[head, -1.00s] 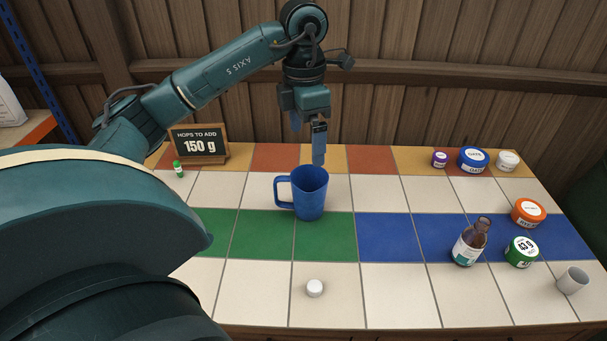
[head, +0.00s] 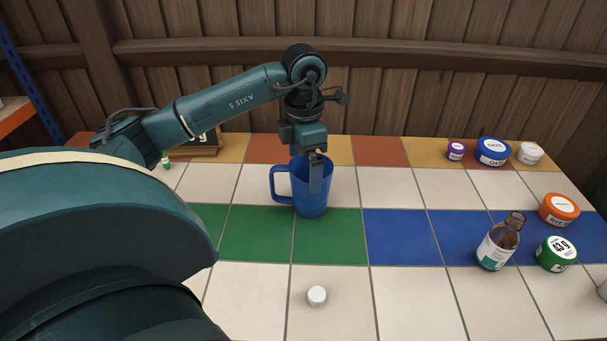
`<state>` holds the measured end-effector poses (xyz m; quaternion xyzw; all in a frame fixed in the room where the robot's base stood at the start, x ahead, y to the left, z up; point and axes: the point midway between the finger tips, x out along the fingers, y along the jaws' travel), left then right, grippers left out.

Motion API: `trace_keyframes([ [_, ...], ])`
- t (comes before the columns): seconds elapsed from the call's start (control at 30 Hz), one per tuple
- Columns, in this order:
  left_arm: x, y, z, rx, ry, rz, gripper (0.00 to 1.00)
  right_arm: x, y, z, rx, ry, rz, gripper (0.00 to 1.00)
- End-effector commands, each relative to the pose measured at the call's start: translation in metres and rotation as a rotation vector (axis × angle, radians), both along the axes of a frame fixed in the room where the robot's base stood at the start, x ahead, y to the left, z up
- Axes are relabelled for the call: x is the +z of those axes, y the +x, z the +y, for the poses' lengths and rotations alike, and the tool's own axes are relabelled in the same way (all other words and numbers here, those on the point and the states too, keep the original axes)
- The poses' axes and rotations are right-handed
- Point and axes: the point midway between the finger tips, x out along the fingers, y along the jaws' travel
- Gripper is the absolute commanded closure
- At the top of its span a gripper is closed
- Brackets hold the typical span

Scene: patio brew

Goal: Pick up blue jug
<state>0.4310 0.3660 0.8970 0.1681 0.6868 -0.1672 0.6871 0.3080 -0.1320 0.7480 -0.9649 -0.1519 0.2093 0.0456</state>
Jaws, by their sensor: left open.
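The blue jug (head: 312,200) stands upright on the tiled table, at the back edge of the green tiles, with its handle toward the left. My left gripper (head: 317,180) points down at the jug from above. It is open, and its visible finger overlaps the jug's front rim and wall in the picture. The other finger is hidden, and I cannot tell whether the gripper touches the jug. My right gripper is not in view.
A white cap (head: 317,296) lies in front of the jug. A brown bottle (head: 498,243), a green tub (head: 556,254) and an orange tub (head: 559,209) stand at the right. Blue (head: 493,152), purple (head: 455,151) and white (head: 530,153) containers stand at the back right. My arm partly hides a sign at the back left.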

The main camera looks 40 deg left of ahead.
Motion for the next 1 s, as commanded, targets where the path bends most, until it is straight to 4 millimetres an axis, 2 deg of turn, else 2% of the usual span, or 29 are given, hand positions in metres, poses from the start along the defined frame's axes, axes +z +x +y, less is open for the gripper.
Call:
trace_keyframes([
  [0.3, -0.045, 0.001, 0.0, 0.0, 0.0, 0.004, 0.0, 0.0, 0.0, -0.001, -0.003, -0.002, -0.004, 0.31],
  [0.6, -0.049, 0.002, 0.0, -0.001, -0.001, 0.0, 0.0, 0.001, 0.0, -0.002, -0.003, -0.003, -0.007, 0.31],
  [1.0, -0.049, 0.002, 0.0, -0.001, -0.001, 0.0, 0.33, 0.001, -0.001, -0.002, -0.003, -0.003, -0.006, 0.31],
])
